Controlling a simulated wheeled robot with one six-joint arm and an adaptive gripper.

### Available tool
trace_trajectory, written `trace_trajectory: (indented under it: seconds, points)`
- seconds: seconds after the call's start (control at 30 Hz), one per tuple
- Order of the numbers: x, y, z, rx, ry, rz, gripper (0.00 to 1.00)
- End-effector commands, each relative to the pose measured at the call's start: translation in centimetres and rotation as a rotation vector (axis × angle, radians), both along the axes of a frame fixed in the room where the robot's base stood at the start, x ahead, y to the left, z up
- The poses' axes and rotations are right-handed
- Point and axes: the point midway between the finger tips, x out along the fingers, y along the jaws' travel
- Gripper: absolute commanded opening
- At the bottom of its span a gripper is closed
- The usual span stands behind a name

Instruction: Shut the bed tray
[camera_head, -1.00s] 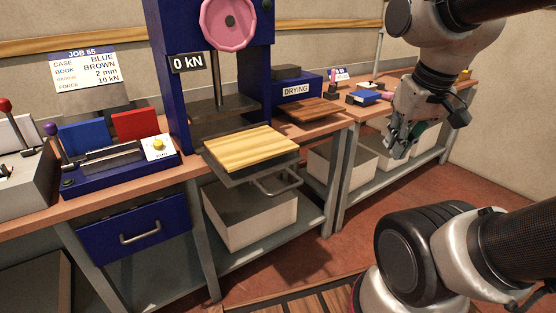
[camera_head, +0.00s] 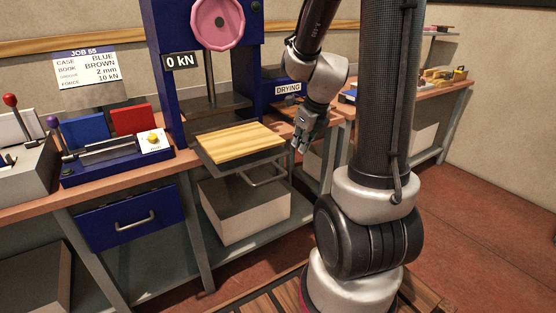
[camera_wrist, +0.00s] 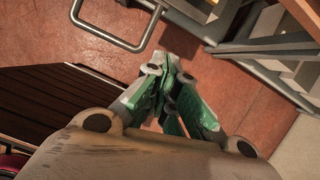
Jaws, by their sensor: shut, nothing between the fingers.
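The bed tray (camera_head: 212,162) is a grey metal slide pulled out at the front of the blue press, with a light wooden board (camera_head: 238,143) lying on it. Its grey bar handle (camera_head: 263,180) sticks out below the front edge. In the wrist view the handle (camera_wrist: 118,43) shows at the upper left, apart from my fingers. My gripper (camera_head: 300,145) points down, just right of the tray and in front of the drying block. It is shut and empty; its green-sided fingers (camera_wrist: 168,65) come together in the wrist view.
The blue press (camera_head: 168,85) with a pink wheel (camera_head: 217,24) stands behind the tray. A white bin (camera_head: 245,212) sits on the shelf below. A blue drawer (camera_head: 128,220) is at the left. Red floor lies open at the right.

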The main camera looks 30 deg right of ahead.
Motion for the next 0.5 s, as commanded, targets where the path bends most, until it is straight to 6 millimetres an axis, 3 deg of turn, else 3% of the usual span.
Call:
trace_trajectory:
  seconds: [0.1,0.27,0.5]
  points:
    - [0.3,-0.2,0.1,0.044,-0.012,-0.135,0.0]
    - [0.5,-0.1,-0.6,0.065,-0.008,-0.185,0.0]
    - [1.9,-0.1,-4.6,0.066,-0.002,-0.184,0.0]
